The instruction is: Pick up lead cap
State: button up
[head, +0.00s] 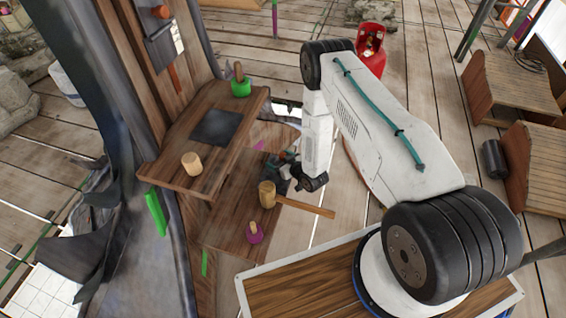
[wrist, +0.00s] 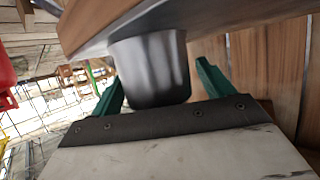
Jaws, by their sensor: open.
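In the wrist view, a smooth grey metal cup-shaped piece, which looks like the lead cap (wrist: 150,68), sits between the two green fingers of my gripper (wrist: 161,70). The fingers are apart, with a gap visible on the right side of the cap; on the left the finger is close to it, and I cannot tell if they touch. The cap's upper end meets a wooden board's edge in the picture.
The upper shelf (head: 170,178) holds a green-based peg (head: 241,84), a dark square (head: 216,127) and a pale wooden cylinder (head: 192,163). The lower shelf (head: 228,222) holds a mallet (head: 267,193) and a purple-based peg (head: 254,235). A red gas bottle (head: 371,42) stands behind my arm.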

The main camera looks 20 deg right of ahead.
jog(key=shift+c, duration=0.3)
jog(key=c, duration=1.3)
jog(key=shift+o, duration=0.2)
jog(key=shift+r, duration=0.1)
